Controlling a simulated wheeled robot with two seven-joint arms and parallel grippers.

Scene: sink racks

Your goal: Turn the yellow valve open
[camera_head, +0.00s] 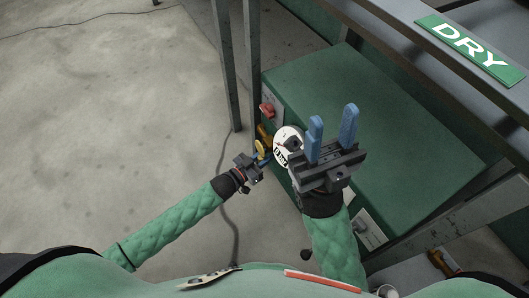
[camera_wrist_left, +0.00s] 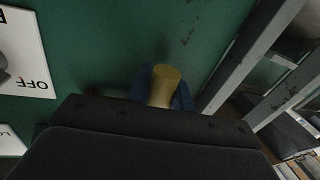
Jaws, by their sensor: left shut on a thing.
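The green cabinet (camera_head: 350,100) has a red switch (camera_head: 267,109) on its left side and a white gauge (camera_head: 289,142). Grey metal posts (camera_head: 226,60) stand behind the valve. A "DRY" sign (camera_head: 470,48) is on the upper rack.

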